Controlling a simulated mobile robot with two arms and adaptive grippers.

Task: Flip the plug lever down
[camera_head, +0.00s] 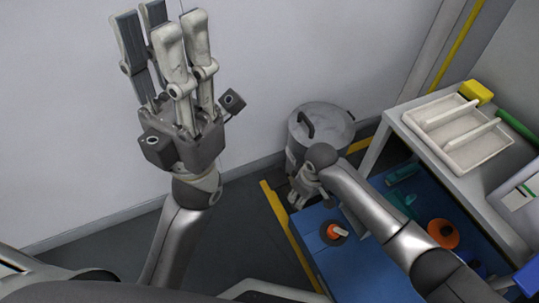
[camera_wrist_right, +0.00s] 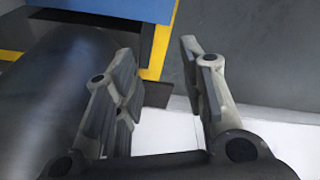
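A small orange and white lever on a dark round base (camera_head: 334,233) stands on the blue table top (camera_head: 352,275); it looks like the plug lever, and its exact position is too small to tell. My left gripper (camera_head: 158,24) is raised at upper left, fingers up, open and empty, far from the lever. My right gripper (camera_head: 301,190) is just beyond the table's far left corner, behind the lever and apart from it. In the right wrist view its fingers (camera_wrist_right: 160,58) are spread with nothing between them. The lever is not in that view.
A grey lidded bin (camera_head: 322,122) stands by the wall behind my right gripper. An orange ring (camera_head: 442,234) and teal pieces (camera_head: 402,201) lie on the blue table, right of my right forearm. A white shelf holds a divided tray (camera_head: 481,155) and a yellow block (camera_head: 476,92).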

